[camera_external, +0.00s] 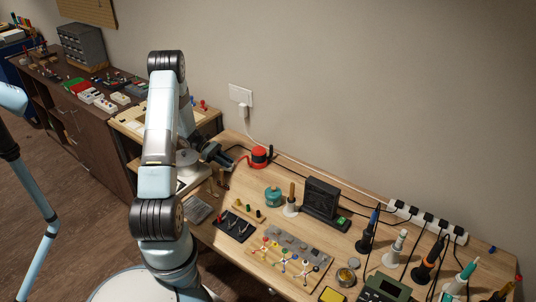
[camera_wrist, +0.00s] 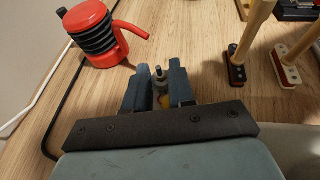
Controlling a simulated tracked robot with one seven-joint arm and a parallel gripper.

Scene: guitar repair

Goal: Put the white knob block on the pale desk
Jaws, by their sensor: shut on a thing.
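My gripper (camera_wrist: 158,82) is shut on a small pale piece (camera_wrist: 159,75) with a dark-tipped metal post and a yellowish part low between the fingers. Most of it is hidden by the jaws, so I cannot tell for sure that it is the white knob block. In the external view my gripper (camera_external: 216,154) is above the back left part of the pale desk (camera_external: 330,208), left of the red-and-black pot-shaped thing (camera_external: 259,155). The desk's light wood (camera_wrist: 185,25) fills the wrist view beneath my gripper.
The red pot-shaped thing (camera_wrist: 97,33) stands close on the left, with a dark cable beside it. Wooden-handled tools (camera_wrist: 250,45) stand on the right. Bare wood lies between them. Several pale blocks (camera_external: 90,96) sit on the dark cabinet (camera_external: 95,125).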

